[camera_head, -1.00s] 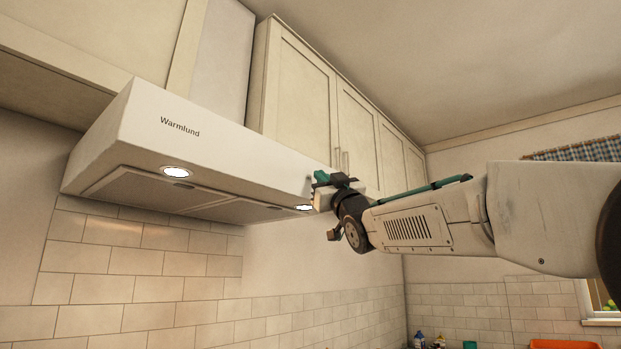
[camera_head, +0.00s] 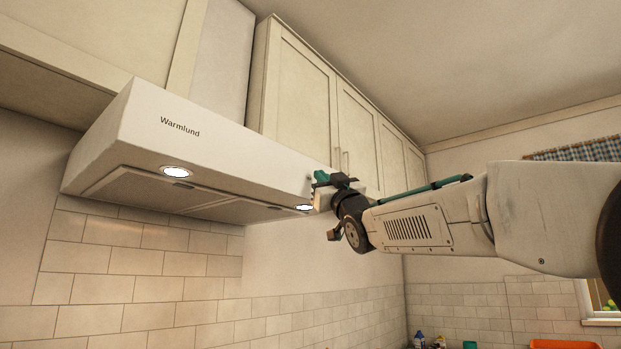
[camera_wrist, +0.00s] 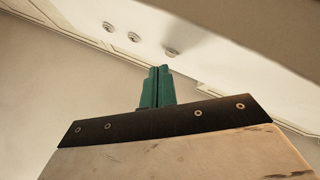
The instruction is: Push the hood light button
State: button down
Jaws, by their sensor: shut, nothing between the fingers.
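The white range hood (camera_head: 215,148) with the "Warmlund" label hangs at the left in the head view. Two round lamps under it, a left lamp (camera_head: 176,172) and a right lamp (camera_head: 304,208), glow bright white. My gripper (camera_head: 314,180) is at the right end of the hood's front. In the wrist view its green fingers (camera_wrist: 160,70) are shut and empty. Three small round buttons show there: one at the left (camera_wrist: 109,27), a middle one (camera_wrist: 133,37), and one at the right (camera_wrist: 171,52), nearest the fingertips. I cannot tell whether the tips touch it.
Wall cabinets (camera_head: 300,85) stand to the right of the hood, behind my gripper in the picture. A tiled wall (camera_head: 140,290) lies below. Bottles (camera_head: 419,339) and an orange object (camera_head: 560,342) are low at the right.

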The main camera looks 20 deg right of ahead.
dwell(0.5)
jog(key=shift+w+a, duration=0.25)
jog(key=shift+w, duration=0.1)
jog(key=shift+w+a, duration=0.15)
dwell(0.4)
jog(key=shift+s+d, duration=0.4)
jog(key=shift+s, duration=0.1)
jog(key=s+d, duration=0.3)
jog(key=s, duration=0.2)
jog(key=shift+d, duration=0.25)
dwell(0.4)
dwell(0.4)
